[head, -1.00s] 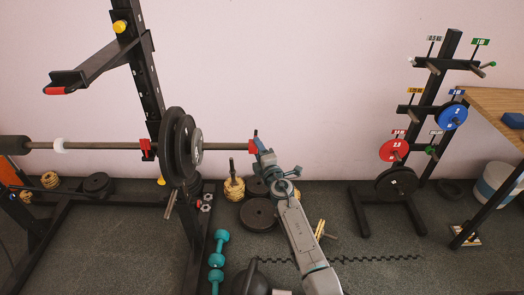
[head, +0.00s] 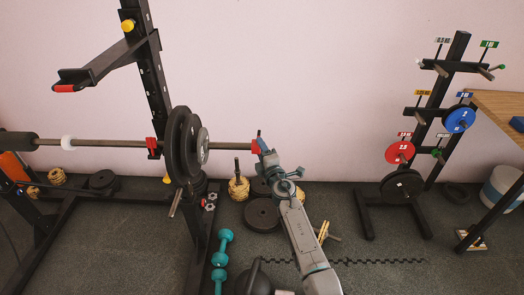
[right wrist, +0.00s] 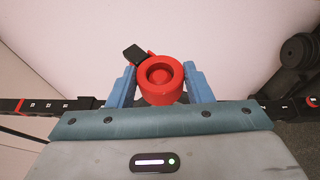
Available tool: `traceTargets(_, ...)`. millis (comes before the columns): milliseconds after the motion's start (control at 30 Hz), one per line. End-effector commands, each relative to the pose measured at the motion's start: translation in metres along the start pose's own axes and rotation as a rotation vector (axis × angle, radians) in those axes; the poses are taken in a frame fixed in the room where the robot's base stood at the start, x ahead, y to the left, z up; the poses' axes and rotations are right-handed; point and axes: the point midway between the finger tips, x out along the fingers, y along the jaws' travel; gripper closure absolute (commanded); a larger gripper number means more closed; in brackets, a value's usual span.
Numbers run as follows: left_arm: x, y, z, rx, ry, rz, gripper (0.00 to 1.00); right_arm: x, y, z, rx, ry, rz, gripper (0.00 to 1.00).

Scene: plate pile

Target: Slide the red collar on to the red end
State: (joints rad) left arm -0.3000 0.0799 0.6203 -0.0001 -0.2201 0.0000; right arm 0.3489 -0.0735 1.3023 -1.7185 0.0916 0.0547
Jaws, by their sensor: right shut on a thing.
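The barbell (head: 110,142) lies level on the black rack, with dark plates (head: 183,147) near its right end. My right gripper (head: 261,146) is at the bar's right tip. It is shut on the red collar (head: 255,147), which is in line with the bar and meets its tip in the head view. In the right wrist view the red collar (right wrist: 161,80) sits between the blue fingers, with a black lever at its upper left. A red round face shows inside its ring; how far the collar is over the bar cannot be told. My left gripper is not in view.
A white ring (head: 67,143) sits on the bar's left part. Teal dumbbells (head: 222,258) and a black kettlebell (head: 256,280) are on the floor below. A plate tree (head: 430,125) stands at the right, beside a wooden table (head: 500,107). The wall behind is bare.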

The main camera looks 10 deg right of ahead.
Motion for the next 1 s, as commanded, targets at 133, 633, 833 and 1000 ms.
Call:
traceTargets(133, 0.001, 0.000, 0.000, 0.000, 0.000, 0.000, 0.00, 0.002, 0.000, -0.005, 0.002, 0.000, 0.001, 0.79)
traceTargets(633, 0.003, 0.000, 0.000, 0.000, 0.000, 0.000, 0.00, 0.010, 0.000, -0.024, 0.001, 0.001, 0.001, 0.79)
traceTargets(833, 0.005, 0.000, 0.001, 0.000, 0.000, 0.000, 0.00, 0.013, 0.000, -0.031, 0.002, 0.000, 0.001, 0.79)
traceTargets(1000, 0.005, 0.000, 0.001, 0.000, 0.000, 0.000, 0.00, 0.015, 0.001, -0.035, 0.001, 0.000, 0.001, 0.79)
